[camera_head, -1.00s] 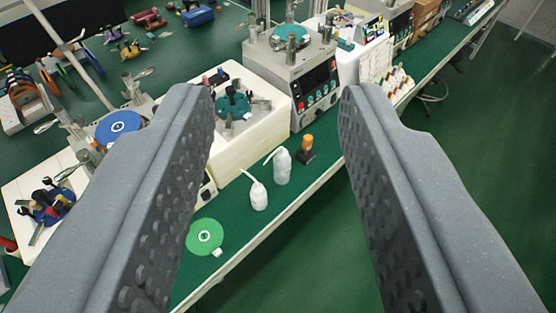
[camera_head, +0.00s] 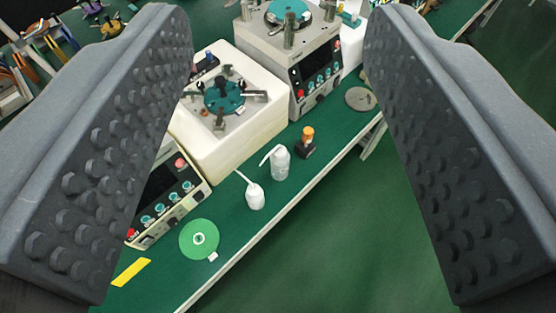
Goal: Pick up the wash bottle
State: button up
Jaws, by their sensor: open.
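Two white wash bottles stand upright on the green bench top, near its front edge. The nearer wash bottle (camera_head: 255,197) is smaller, with a thin spout angled up to the left. The other wash bottle (camera_head: 280,163) stands just behind and to the right, with a bent spout pointing left. I cannot tell which one the task names. My gripper (camera_head: 277,30) is open and empty, its two grey studded fingers wide apart at the left and right of the view. Both bottles show between the fingers, farther off, and neither is touched.
A small amber-topped bottle (camera_head: 306,141) stands behind the wash bottles. A green disc (camera_head: 199,239) lies to the left. Lapping machines (camera_head: 228,130) and a control panel (camera_head: 166,200) line the bench's back side. A grey disc (camera_head: 360,98) lies farther right. The floor (camera_head: 350,240) at right is clear.

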aim_at(279, 156)
jog(key=k, duration=1.25)
jog(key=z, duration=0.85)
jog(key=i, duration=2.3)
jog(key=u, duration=0.7)
